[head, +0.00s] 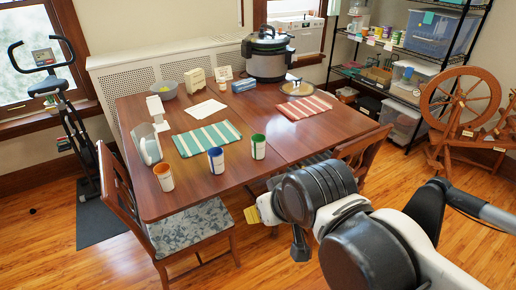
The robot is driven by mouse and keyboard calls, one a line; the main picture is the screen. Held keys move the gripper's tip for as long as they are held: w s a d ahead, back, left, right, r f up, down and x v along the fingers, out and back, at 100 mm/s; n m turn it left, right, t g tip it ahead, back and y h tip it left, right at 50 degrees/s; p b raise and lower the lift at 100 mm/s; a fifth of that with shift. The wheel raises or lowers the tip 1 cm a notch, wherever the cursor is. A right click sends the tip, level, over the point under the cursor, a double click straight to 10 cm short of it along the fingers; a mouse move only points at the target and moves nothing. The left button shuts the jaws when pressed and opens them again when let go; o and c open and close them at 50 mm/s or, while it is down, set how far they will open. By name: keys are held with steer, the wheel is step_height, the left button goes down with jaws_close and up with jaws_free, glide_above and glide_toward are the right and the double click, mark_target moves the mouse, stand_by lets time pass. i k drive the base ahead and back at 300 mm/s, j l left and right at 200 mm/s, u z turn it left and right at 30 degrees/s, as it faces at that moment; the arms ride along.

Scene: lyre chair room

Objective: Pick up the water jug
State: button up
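A clear, pale container (148,147) stands at the left edge of the wooden table (200,188); it looks like the water jug, but I cannot make out its handle or contents. My gripper (262,210) is in the lower middle of the head view, in front of the table's near edge. It is well to the right of the container and apart from it. My arm's dark, round links hide much of the gripper, so its fingers cannot be read as open or shut.
Cups with orange (164,178), blue (216,160) and green (258,147) bands stand near the front edge. Striped placemats (208,138) lie behind. A large cooker (268,55) stands at the back. Wooden chairs (125,205) flank the table. A spinning wheel (462,105) stands right.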

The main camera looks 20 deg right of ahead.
mark_target(148, 149)
steer(key=i+l+u, duration=0.25)
steer(key=l+u, duration=0.15)
steer(key=l, duration=0.6)
steer(key=i+l+u, duration=0.1)
steer(key=l+u, duration=0.3)
steer(key=l, duration=0.6)
steer(key=k+l+u, duration=0.1)
steer(key=l+u, duration=0.3)
steer(key=l, duration=0.65)
